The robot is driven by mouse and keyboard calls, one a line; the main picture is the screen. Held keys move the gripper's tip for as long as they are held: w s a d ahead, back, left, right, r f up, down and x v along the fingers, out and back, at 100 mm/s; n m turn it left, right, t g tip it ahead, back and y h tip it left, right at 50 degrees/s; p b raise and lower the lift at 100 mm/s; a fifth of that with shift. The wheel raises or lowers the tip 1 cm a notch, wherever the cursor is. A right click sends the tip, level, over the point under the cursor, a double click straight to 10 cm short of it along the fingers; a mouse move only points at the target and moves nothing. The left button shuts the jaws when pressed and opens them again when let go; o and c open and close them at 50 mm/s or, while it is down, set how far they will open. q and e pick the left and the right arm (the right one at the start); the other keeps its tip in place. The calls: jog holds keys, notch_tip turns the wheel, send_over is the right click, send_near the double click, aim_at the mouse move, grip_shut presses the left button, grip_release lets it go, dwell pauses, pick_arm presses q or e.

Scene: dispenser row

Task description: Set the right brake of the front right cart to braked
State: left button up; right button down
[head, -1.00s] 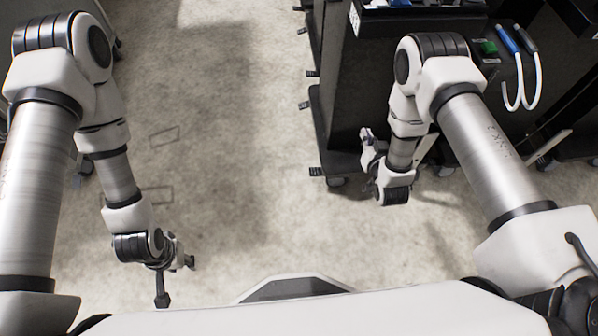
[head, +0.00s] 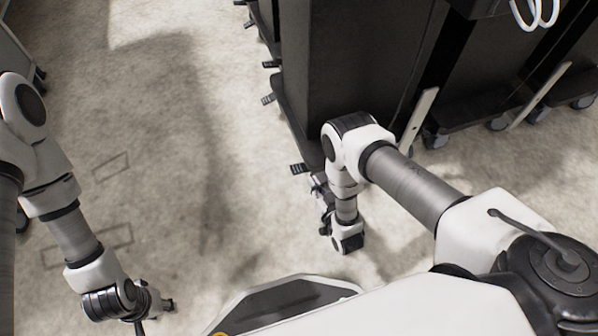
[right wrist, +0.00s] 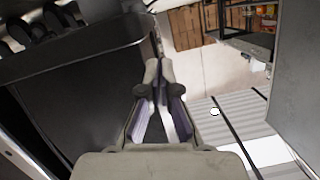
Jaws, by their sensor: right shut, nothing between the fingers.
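The front right cart (head: 345,65) is a tall dark cabinet right of the aisle, on a low black base. The farther pedal (head: 268,99) is up the same side. My right gripper (head: 318,187) is low, just below and right of the near pedal; contact cannot be told. In the right wrist view its fingers (right wrist: 158,70) are shut and empty. My left gripper (head: 158,306) hangs over bare floor, its fingers unclear.
More carts stand behind, with further pedals (head: 271,64) along the aisle. Casters (head: 436,140) and pale slanted bars (head: 418,120) are right of my right arm. The aisle floor (head: 170,120) is clear. A dark cart panel (right wrist: 75,110) fills the left of the wrist view.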

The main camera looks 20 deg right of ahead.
jog(key=b, duration=0.5)
send_over(301, 169)
jog(key=s, duration=0.2)
notch_tip(301, 169, down, 3)
jog(key=f+b, duration=0.1)
jog(key=a+f+b, duration=0.1)
jog(key=f, duration=0.1)
jog(key=shift+w+a+f, duration=0.15)
jog(key=shift+f, duration=0.05)
